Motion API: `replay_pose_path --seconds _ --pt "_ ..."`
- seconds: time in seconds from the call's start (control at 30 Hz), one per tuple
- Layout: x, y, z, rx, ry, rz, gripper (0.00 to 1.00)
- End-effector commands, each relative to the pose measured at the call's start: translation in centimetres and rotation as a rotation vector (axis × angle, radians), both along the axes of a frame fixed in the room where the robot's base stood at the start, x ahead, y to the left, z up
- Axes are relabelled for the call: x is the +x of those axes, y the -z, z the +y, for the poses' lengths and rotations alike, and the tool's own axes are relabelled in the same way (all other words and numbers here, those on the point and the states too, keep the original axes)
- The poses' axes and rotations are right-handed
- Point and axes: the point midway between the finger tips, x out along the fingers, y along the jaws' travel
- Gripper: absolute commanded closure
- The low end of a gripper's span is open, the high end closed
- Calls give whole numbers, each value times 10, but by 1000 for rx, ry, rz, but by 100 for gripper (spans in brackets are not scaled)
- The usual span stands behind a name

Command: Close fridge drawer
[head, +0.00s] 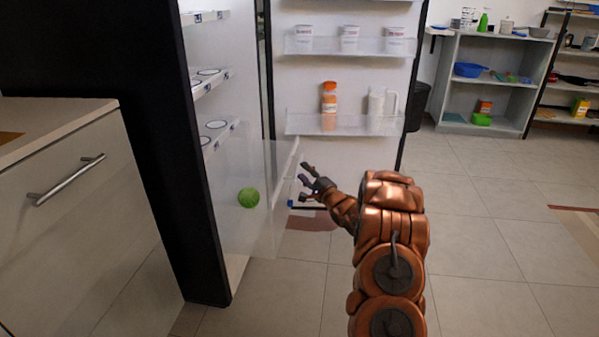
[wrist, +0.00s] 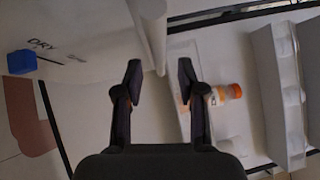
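The fridge drawer (head: 262,165) is a see-through box pulled out from the lower part of the open fridge. A round green item (head: 248,197) shows through its clear wall. My gripper (head: 306,176) is just right of the drawer's white front edge (head: 287,172). The wrist view shows the two dark fingers (wrist: 160,75) apart with nothing held between them. A white edge (wrist: 150,28), which looks like the drawer's, lies just ahead of the fingertips. I cannot tell whether they touch it.
A counter cabinet (head: 75,210) is at left. A shelf unit (head: 490,85) stands far right. The floor at right is largely clear.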

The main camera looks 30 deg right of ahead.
Motion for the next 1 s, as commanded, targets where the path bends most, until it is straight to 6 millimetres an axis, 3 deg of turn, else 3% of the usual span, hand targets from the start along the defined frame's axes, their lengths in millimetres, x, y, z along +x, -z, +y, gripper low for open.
replay_pose_path --seconds 0.3,0.7,1.0 --pt "31 -3 3 -1 -1 0 61" --pt "35 -5 3 0 0 1 62" --pt "35 -5 3 0 0 0 93"
